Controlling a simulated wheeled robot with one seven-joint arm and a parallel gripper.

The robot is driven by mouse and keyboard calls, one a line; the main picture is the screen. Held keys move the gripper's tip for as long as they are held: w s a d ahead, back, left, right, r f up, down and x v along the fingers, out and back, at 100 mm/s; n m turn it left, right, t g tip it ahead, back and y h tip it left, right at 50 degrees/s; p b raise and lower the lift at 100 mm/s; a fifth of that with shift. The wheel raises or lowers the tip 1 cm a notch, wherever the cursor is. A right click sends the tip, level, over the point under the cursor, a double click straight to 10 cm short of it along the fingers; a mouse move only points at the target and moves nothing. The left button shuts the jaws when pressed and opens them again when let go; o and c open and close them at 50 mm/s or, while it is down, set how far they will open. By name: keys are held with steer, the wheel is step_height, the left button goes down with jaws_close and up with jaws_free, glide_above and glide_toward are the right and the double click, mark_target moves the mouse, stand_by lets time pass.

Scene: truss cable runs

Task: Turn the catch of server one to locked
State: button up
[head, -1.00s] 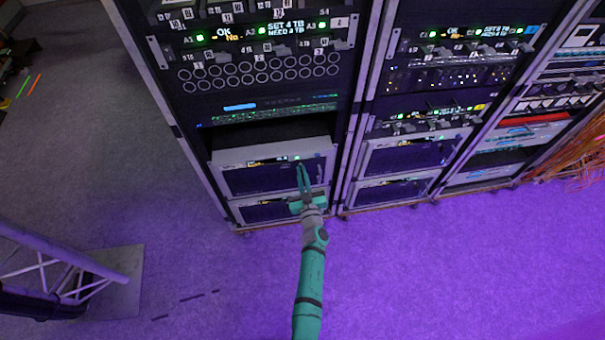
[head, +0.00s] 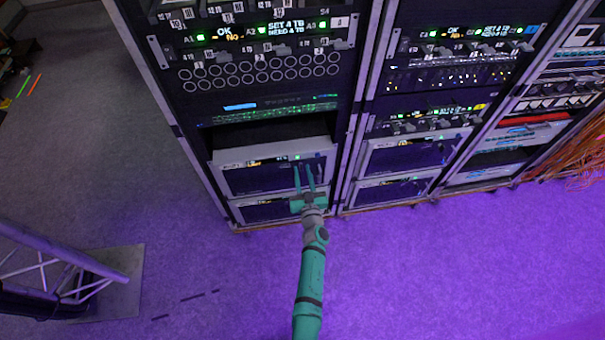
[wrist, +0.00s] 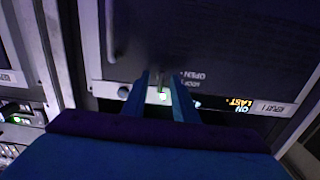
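The server one unit (head: 250,178) appears to be the upper grey-framed, dark-fronted box low in the left rack; its front also shows upside down in the wrist view (wrist: 215,45). My gripper (head: 304,170) is in front of its right part. In the wrist view my gripper (wrist: 162,82) has two blue fingers apart. Between their tips is a small narrow piece, seemingly the catch (wrist: 163,78), with a green-white light below it. An upside-down "OPEN" label is beside it. The catch's exact angle and any contact with the fingers are unclear.
A similar unit (head: 265,210) sits directly below. The middle rack (head: 410,155) stands to the right, with orange cables (head: 580,160) beyond. A truss foot (head: 105,285) is on the floor at left. The carpet in front of the racks is mostly clear.

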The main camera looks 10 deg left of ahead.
steer(key=shift+s, duration=0.1)
steer(key=v, duration=1)
steer(key=shift+s, duration=0.35)
steer(key=shift+d, duration=0.1)
steer(key=s+d+r+m+h, duration=0.2)
steer(key=s+d+r, duration=0.1)
steer(key=s, duration=0.8)
steer(key=s+d+r+m+h, duration=0.1)
steer(key=s+d+r+h, duration=0.2)
steer(key=s, duration=0.8)
steer(key=s+d+r+h, duration=0.1)
steer(key=s+d+r, duration=0.1)
steer(key=s+r, duration=0.5)
steer(key=s+d+r+m+g+h, duration=0.1)
steer(key=s+d+r, duration=0.1)
steer(key=s+r, duration=0.5)
steer(key=shift+s+d+m, duration=0.3)
steer(key=shift+s+d, duration=0.05)
steer(key=shift+s, duration=0.35)
